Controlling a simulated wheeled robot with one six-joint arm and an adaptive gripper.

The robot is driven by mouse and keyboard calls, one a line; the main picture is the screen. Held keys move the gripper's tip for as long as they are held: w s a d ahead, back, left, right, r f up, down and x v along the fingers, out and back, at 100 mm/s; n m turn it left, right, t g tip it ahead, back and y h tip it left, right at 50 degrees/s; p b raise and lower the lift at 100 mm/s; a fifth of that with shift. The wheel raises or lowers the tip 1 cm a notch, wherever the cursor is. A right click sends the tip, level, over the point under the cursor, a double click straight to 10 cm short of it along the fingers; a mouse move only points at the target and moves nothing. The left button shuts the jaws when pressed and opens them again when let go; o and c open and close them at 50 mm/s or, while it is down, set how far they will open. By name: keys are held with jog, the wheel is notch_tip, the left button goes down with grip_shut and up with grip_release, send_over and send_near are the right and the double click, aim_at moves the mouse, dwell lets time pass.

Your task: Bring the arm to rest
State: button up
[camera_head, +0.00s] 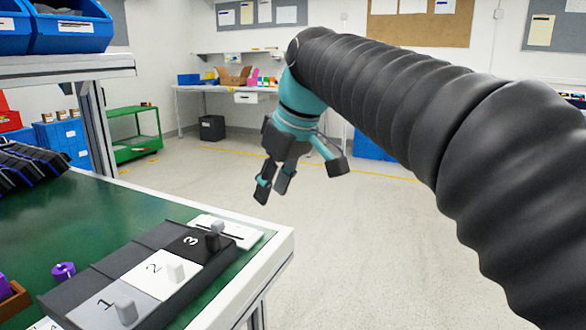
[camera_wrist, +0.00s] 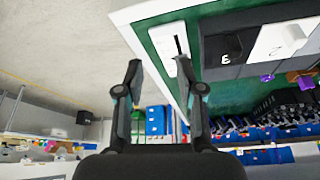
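My gripper (camera_head: 273,190) hangs in the air past the right edge of the green-topped table, higher than the switches and touching nothing. In the wrist view its two fingers (camera_wrist: 159,65) stand apart with nothing between them. A dark grey switch panel (camera_head: 75,288) lies on the table at the lower left. The tiles 3 (camera_wrist: 223,48) and 2 (camera_wrist: 285,38) show at the wrist view's upper right.
The table's white edge (camera_head: 262,255) runs below and left of my gripper. A purple knob-like piece (camera_head: 63,271) lies left of the panel. A shelf with blue bins (camera_head: 70,30) stands upper left. The floor (camera_head: 330,240) beneath my gripper is clear.

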jog(key=s+d+f+m+t+h, duration=0.2)
jog(key=s+d+f+m, duration=0.8)
jog(key=s+d+f, duration=0.8)
jog(key=d+f+h, duration=0.1)
jog(key=d+f, duration=0.3)
jog(key=shift+s+m+t+h, duration=0.25)
jog(key=shift+m+t+h, duration=0.05)
jog(key=shift+t, duration=0.1)
